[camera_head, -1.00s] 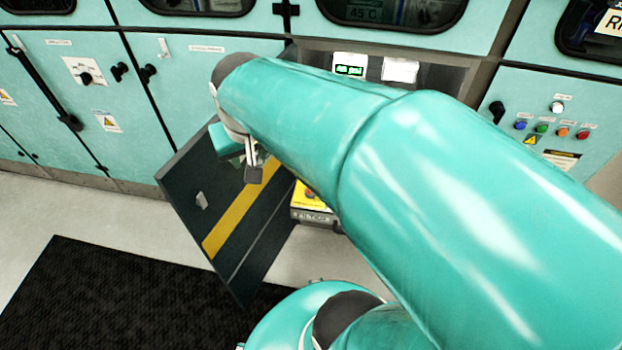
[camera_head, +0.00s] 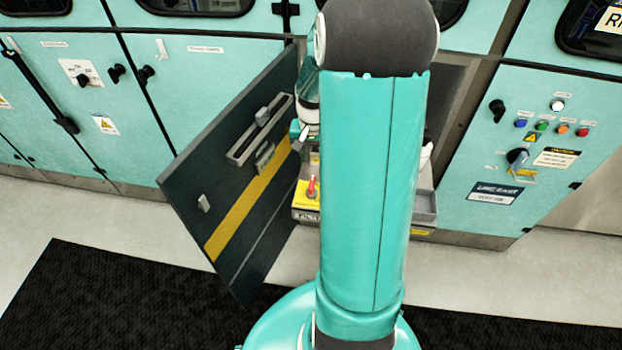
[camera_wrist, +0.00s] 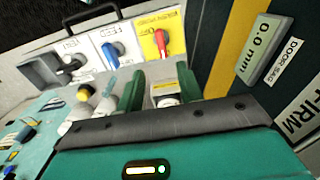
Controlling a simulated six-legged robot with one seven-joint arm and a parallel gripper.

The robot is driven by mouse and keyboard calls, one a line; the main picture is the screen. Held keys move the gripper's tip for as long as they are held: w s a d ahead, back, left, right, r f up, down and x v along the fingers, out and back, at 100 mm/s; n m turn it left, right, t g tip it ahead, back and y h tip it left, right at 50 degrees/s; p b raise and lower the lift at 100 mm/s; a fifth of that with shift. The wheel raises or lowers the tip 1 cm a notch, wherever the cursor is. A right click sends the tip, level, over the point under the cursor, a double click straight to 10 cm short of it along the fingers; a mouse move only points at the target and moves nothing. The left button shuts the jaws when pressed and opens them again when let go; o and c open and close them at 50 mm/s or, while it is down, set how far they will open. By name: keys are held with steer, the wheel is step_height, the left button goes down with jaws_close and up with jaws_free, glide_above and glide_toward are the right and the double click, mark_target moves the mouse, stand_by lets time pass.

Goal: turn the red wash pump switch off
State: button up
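The red wash pump switch (camera_head: 312,188) is a red handle on a yellow plate (camera_head: 303,197) inside the open cabinet, just left of my arm in the head view. In the wrist view the red switch (camera_wrist: 162,43) stands on its yellow plate (camera_wrist: 150,47), beyond my fingertips. My gripper (camera_wrist: 160,84) shows two green fingers spread apart, with a gap between them. It does not touch the red switch. A pale fitting (camera_wrist: 165,97) shows in the gap; I cannot tell its depth. In the head view my arm hides most of the gripper.
The open dark door (camera_head: 225,190) with a yellow stripe stands close left of the gripper. A blue switch (camera_wrist: 113,48) on a white plate sits beside the red one. A yellow button (camera_wrist: 85,92) is lower left. A control panel (camera_head: 555,150) is at right.

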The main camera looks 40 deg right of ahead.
mark_target(312, 182)
step_height(312, 182, down, 11)
steer(key=shift+w+a+f, duration=0.1)
steer(key=shift+f, duration=0.1)
jaws_close()
